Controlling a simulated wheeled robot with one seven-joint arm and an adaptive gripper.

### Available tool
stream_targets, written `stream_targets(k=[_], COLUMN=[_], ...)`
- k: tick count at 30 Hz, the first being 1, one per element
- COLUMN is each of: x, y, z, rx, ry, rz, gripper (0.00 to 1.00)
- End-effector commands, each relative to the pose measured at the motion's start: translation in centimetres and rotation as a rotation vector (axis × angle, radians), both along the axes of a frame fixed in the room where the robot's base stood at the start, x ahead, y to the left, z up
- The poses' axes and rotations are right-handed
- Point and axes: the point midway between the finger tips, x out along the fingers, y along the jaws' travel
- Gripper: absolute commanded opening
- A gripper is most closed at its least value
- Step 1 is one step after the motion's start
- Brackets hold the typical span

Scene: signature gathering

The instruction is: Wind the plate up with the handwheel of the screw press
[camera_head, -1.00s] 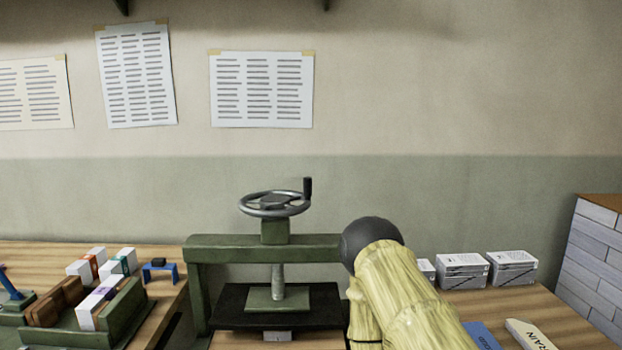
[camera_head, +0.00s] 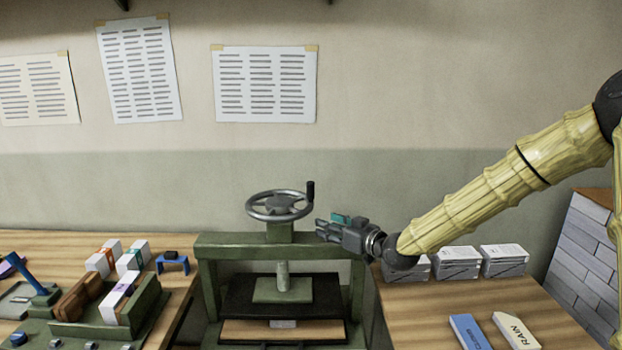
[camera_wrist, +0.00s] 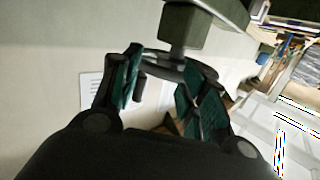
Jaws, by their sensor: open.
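The plate (camera_head: 283,291) hangs below on the screw, over a black board (camera_head: 240,297). My gripper (camera_head: 322,228) is open and empty, just right of the wheel and a little below the handle. In the wrist view the wheel (camera_wrist: 172,72) shows upside down beyond my fingers (camera_wrist: 165,65), with the handle (camera_wrist: 140,90) near the left finger. I see no clear contact.
White paper stacks (camera_head: 502,262) stand behind my wrist on the right. A blue block (camera_head: 473,332) and a white block marked RAIN (camera_head: 515,332) lie at front right. A green rack (camera_head: 140,303) with several blocks stands at left. The space above the wheel is clear.

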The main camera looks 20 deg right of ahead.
Motion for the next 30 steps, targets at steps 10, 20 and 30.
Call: stream_targets(k=[10, 20, 30], x=[1.4, 4.2, 7.8], y=[-2.1, -0.8, 0.9], z=[8.0, 8.1, 8.1], rx=[-0.008, -0.010, -0.010], ry=[-0.138, -0.136, -0.136], rz=[0.007, 0.008, 0.007], gripper=[0.43, 0.43, 0.43])
